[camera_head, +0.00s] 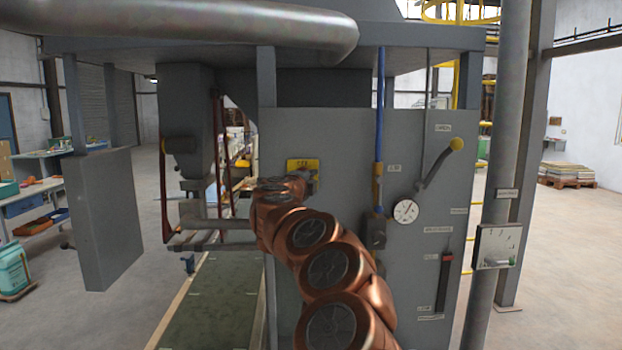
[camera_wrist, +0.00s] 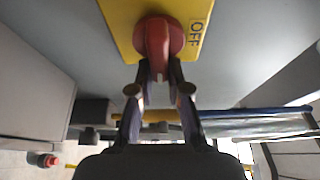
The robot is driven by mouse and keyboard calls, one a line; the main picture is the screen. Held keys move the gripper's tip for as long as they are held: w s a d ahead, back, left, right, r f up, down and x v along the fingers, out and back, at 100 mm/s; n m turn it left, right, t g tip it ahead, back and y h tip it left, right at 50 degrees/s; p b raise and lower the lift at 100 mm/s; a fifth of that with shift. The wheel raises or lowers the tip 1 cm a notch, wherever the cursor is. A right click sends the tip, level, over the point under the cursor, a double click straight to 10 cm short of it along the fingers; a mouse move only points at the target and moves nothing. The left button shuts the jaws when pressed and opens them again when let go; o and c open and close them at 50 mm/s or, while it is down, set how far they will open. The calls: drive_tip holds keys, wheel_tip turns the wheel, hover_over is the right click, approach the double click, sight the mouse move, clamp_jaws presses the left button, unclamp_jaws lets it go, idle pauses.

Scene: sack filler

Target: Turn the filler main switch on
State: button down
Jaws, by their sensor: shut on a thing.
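The main switch is a red rotary knob (camera_wrist: 153,36) on a yellow plate (camera_wrist: 120,14), in the wrist view. The word OFF stands on the plate to the right of the knob. The knob's narrow grip points down in that view, towards my gripper (camera_wrist: 159,80). The fingers are shut on this grip, one on each side. In the head view the yellow plate (camera_head: 296,163) shows on the grey cabinet front (camera_head: 340,130). There my copper arm hides the knob and the gripper. Any ON label is not visible.
A grey pillar (camera_head: 497,150) with a small control box (camera_head: 496,245) stands further right. A conveyor (camera_head: 215,300) runs at left.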

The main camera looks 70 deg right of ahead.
drive_tip(key=shift+w, duration=0.3)
drive_tip(key=c, duration=1.1)
unclamp_jaws()
drive_tip(key=shift+s, duration=0.1)
drive_tip(key=shift+s+a, duration=0.15)
drive_tip(key=shift+a, duration=5.8)
